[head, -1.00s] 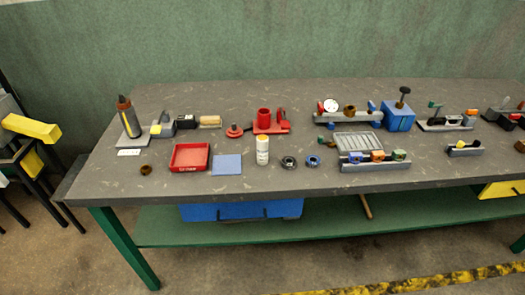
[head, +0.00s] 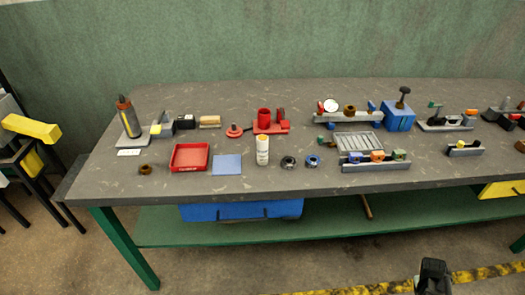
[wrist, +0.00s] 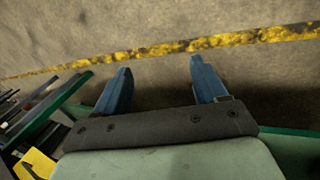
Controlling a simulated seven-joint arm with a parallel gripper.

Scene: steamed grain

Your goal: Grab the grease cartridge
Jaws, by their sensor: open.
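A white cylinder with a yellow-orange cap (head: 262,151) stands upright near the front middle of the bench. A larger grey cylinder with an orange band and dark tip (head: 128,118) leans slightly at the left end. Either could be the grease cartridge; no readable label settles it. My gripper (wrist: 160,66) is open and empty, its two blue fingers apart over the floor. In the head view, a dark part of my arm shows at the bottom right, in front of the bench and well away from both cylinders.
A red tray (head: 190,168) and a blue pad (head: 227,165) lie left of the white cylinder. Two small rings (head: 288,162) (head: 312,161) lie close on its right. A red fixture (head: 270,125) stands behind it. The bench's front edge (head: 250,196) lies between my gripper and these things.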

